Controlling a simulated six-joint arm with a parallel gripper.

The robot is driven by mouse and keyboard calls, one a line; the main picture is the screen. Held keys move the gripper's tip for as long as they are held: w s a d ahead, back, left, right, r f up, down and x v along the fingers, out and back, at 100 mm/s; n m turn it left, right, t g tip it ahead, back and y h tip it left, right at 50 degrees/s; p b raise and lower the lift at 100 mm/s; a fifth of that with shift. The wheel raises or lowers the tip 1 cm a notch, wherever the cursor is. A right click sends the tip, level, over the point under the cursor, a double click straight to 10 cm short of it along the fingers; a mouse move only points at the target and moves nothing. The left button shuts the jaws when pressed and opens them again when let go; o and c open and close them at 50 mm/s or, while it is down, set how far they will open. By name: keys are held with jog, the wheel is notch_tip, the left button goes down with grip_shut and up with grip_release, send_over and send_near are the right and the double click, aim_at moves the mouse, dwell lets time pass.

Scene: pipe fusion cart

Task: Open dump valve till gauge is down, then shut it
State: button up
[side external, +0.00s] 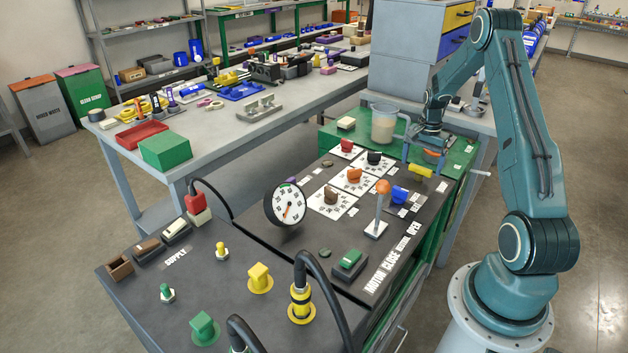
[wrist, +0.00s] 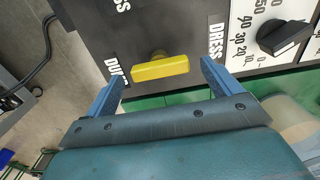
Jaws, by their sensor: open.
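The dump valve's yellow bar handle (wrist: 160,69) lies next to the partly hidden "DUMP" label on the dark panel. In the side view the yellow handle (side external: 421,172) is at the panel's far right. My gripper (wrist: 162,76) is open, with one blue finger on each side of the handle and a gap at both ends. Whether the fingertips reach down around it I cannot tell. In the side view my gripper (side external: 427,152) is just above and behind the handle. The round white gauge (side external: 286,205) stands upright; its orange needle shows, but the reading is too small to tell.
A black dial knob (wrist: 285,38) is to the right of the handle in the wrist view. A blue handle (side external: 398,194) and an orange-topped lever (side external: 383,189) stand nearby in the side view. A clear jug (side external: 384,123) is on the green surface behind.

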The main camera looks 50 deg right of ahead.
jog(key=shift+f, duration=0.55)
jog(key=c, duration=1)
